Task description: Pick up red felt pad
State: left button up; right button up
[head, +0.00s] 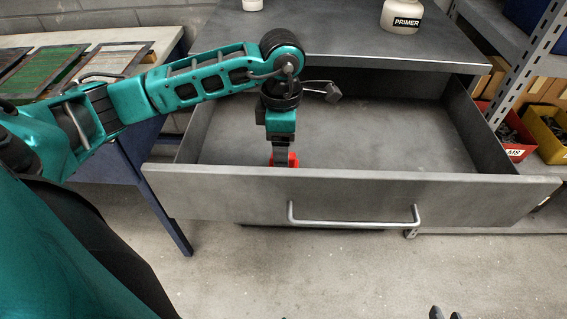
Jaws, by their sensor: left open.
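The red felt pad (294,159) lies low inside the open grey drawer (350,196), close behind its front panel. Only a small part of the pad shows; the panel's top edge and my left gripper cover the rest. My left gripper (281,158) points straight down into the drawer at the pad. It is open, with its fingertips at the pad; I cannot tell whether they touch it. Two dark tips at the bottom right edge appear to belong to my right gripper (446,313), well away from the pad.
The drawer has a bar handle (355,219) on its front, and its visible floor to the right is bare. A primer bottle (402,15) stands on the cabinet top. Shelving with red (516,152) and yellow (543,140) bins is at right. A bench (165,40) with framed panels is at left.

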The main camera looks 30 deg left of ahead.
pick_arm(q)
jog(key=f, duration=0.4)
jog(key=shift+w+f, duration=0.15)
jog(key=shift+w, duration=0.1)
pick_arm(e)
jog(key=shift+f, duration=0.35)
pick_arm(q)
jog(key=c, duration=1.1)
jog(key=shift+r, duration=0.2)
jog(key=shift+c, duration=0.2)
